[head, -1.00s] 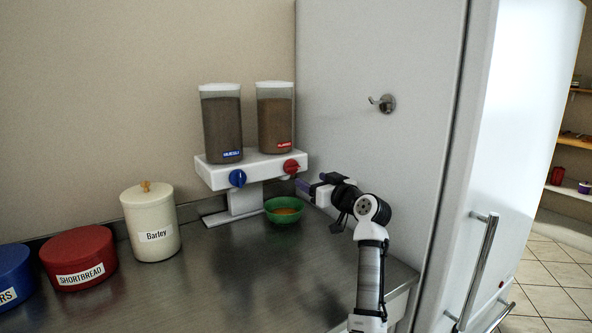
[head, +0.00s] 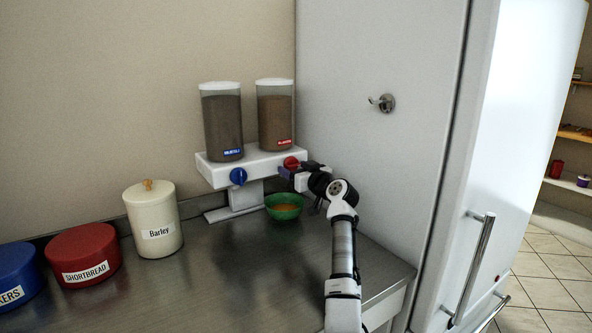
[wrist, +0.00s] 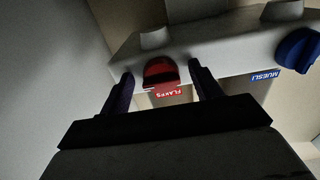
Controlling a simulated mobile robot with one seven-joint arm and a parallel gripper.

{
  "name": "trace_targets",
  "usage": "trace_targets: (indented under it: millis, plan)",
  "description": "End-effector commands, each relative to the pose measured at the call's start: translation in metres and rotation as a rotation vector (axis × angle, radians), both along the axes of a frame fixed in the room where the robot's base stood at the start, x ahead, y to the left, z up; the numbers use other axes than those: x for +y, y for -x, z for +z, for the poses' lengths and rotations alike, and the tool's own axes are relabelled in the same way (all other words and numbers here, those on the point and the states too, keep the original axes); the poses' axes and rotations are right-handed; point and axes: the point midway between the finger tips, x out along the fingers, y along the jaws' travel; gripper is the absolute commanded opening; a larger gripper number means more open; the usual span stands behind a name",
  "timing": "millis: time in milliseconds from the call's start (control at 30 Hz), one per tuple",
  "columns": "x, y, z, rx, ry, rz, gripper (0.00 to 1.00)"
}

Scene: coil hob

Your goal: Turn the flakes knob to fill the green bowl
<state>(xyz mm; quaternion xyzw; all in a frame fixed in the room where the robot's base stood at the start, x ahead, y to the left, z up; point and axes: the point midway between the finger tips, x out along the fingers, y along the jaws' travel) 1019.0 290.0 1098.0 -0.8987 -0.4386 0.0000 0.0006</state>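The red flakes knob (head: 290,162) is on the right front of the white dispenser (head: 215,174), under the right container (head: 274,120). It also shows in the wrist view (wrist: 160,70), with its red FLAKES label below it. My gripper (head: 292,173) is at the knob. In the wrist view the gripper (wrist: 164,85) is open, one finger on each side of the knob, with gaps visible, so not clamped on it. The green bowl (head: 285,214) stands on the counter below the right side of the dispenser and holds some orange-brown food.
The blue muesli knob (head: 238,177) is to the left, under the muesli container (head: 222,125). A barley jar (head: 153,220), red shortbread tin (head: 82,255) and blue tin (head: 18,275) stand on the left. A tall white panel (head: 375,160) with a hook is close on the right.

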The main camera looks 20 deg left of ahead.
Motion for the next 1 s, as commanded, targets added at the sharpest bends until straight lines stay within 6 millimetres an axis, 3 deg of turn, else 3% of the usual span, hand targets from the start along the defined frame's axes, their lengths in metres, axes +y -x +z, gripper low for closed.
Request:
trace_targets:
  millis: [33, 300, 667, 1000]
  plan:
    - [-0.0001, 0.0001, -0.0001, 0.0, 0.0, 0.0, 0.56]
    - [-0.0002, 0.0001, -0.0001, 0.0, 0.0, 0.0, 0.21]
    - [0.0004, 0.0006, -0.0002, 0.048, -0.036, 0.0, 0.2]
    - [0.0017, 0.0021, 0.0007, 0.244, -0.189, 0.001, 0.2]
